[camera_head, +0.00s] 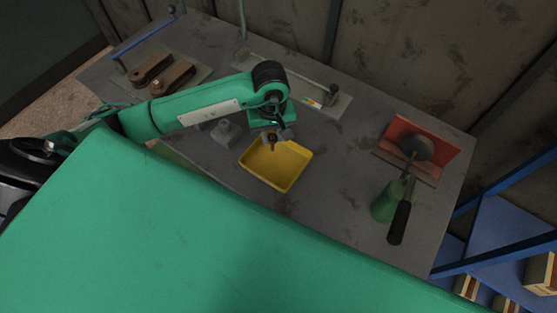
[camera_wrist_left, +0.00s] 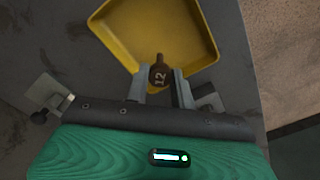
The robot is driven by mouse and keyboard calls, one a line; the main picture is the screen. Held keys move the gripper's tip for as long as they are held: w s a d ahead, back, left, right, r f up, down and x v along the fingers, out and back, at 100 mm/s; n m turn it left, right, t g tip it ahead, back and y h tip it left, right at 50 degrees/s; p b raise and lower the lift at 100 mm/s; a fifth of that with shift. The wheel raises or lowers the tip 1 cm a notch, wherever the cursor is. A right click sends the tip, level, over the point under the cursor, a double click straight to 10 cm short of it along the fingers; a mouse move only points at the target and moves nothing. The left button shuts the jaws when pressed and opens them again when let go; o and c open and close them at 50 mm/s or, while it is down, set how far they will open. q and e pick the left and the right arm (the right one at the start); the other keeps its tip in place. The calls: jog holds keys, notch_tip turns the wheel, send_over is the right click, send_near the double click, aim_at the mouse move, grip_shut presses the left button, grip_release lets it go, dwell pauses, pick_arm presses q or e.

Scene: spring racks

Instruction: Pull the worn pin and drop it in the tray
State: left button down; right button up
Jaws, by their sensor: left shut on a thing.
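My left gripper (camera_head: 272,134) is shut on a small dark brown pin (camera_head: 272,143) and holds it over the yellow tray (camera_head: 292,179). How high the pin is above the tray is hard to tell. My right gripper is not in view.
Brown blocks (camera_head: 170,78) lie on a plate at the back left. A grey fixture (camera_head: 225,132) is left of the tray.

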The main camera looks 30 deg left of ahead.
pick_arm(q)
jog(key=c, duration=1.1)
grip_release()
jog(key=shift+r, duration=0.25)
notch_tip(320, 180, up, 13)
jog(key=b, duration=0.3)
jog(key=shift+r, duration=0.15)
